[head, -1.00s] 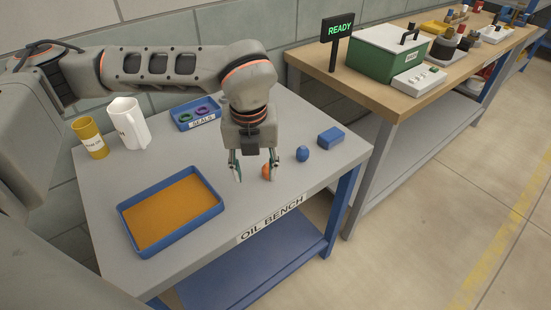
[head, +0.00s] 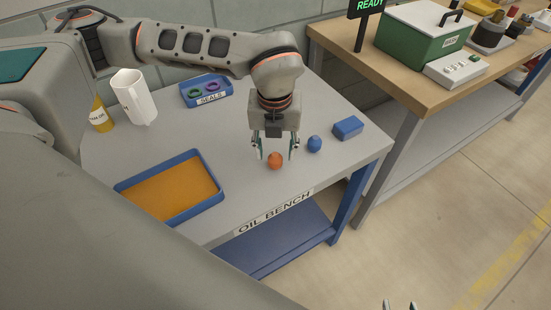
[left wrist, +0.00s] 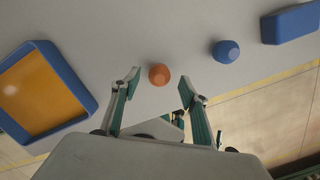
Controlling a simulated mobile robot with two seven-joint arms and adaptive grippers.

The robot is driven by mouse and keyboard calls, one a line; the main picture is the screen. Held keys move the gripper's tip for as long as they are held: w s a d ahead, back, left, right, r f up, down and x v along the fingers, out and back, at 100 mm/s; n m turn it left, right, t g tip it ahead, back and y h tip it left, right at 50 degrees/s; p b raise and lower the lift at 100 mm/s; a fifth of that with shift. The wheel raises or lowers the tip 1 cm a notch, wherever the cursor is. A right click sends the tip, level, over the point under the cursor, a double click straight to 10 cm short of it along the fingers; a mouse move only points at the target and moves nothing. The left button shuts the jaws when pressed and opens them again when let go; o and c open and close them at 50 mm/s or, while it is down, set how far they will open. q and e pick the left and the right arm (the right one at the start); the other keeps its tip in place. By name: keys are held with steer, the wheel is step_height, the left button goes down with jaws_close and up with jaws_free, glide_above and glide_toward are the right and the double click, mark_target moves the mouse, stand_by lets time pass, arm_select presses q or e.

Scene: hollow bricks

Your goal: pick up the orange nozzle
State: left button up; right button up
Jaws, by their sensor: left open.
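The orange nozzle (head: 275,161) stands on the grey oil bench (head: 225,228); it also shows in the left wrist view (left wrist: 159,74). My left gripper (head: 276,154) is open and empty, pointing down over the bench. In the left wrist view its fingertips (left wrist: 160,83) are spread to either side of the nozzle, with visible gaps on both sides. I cannot tell how far above the bench the tips are. Only the tips of my right gripper (head: 400,305) show at the bottom edge of the head view; they are apart with nothing between them.
A blue knob-like piece (head: 314,144) stands just right of the nozzle, with a blue block (head: 348,127) beyond it. A blue-rimmed tray with an orange inside (head: 118,190) lies left. A seals tray (head: 226,78), white jug (head: 133,98) and yellow bottle (head: 99,115) stand further back.

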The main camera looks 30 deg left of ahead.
arm_select(q)
step_height(320, 180, down, 3)
steer(key=shift+w+a+r, duration=0.1)
arm_select(e)
steer(key=shift+w+r, duration=0.3)
steer(key=shift+w, duration=0.1)
arm_select(q)
steer(key=c, duration=1.2)
steer(key=shift+r, duration=0.1)
arm_select(e)
steer(key=shift+f, duration=0.2)
